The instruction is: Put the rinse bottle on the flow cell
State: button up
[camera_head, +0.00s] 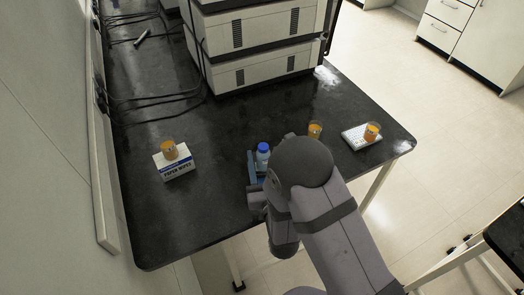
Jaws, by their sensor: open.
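A small bottle with a blue cap (263,153), which looks like the rinse bottle, stands upright near the middle of the black bench. A dark blue piece (252,166) sits beside it on its left; I cannot tell what it is or whether it bears the bottle. The bottle's lower part is partly hidden. My gripper (256,192) is open, just in front of the bottle at the bench's near side, and largely hidden by my arm. I see no grip on the bottle. I cannot tell surely which thing is the flow cell.
An orange-filled beaker (169,150) stands on a paper wipes box (176,166) at left. Another orange beaker (315,130) stands behind my arm, and a third (372,131) on a white plate (352,140) at right. Stacked instruments (262,70) and cables fill the back.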

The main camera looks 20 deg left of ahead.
jog(key=shift+v, duration=1.25)
jog(key=r, duration=0.2)
jog(key=w+r+n+t+b, duration=0.1)
jog(key=r, duration=0.1)
jog(key=w+r+n+t, duration=0.1)
jog(key=r, duration=0.1)
jog(key=shift+a+r+b, duration=0.1)
jog(key=shift+a+b, duration=0.2)
jog(key=w+d+r+h, duration=0.1)
jog(key=w+d+r, duration=0.1)
jog(key=w+r, duration=0.1)
jog(key=w+d+f+m+g+h+p, duration=0.1)
jog(key=d+f+g+h+p, duration=0.15)
jog(key=d, duration=0.25)
jog(key=w+d+f+m+g+h+p, duration=0.1)
jog(key=w+d+m+g+h+p, duration=0.1)
jog(key=d+g, duration=0.25)
jog(key=s+d+r+m+g+h+p, duration=0.1)
jog(key=s+d+m+g+h+p, duration=0.2)
jog(key=s+d+g, duration=0.7)
jog(key=s+d+m+p, duration=0.1)
jog(key=s+d, duration=0.9)
jog(key=s, duration=0.3)
jog(key=shift+s+m+g, duration=0.4)
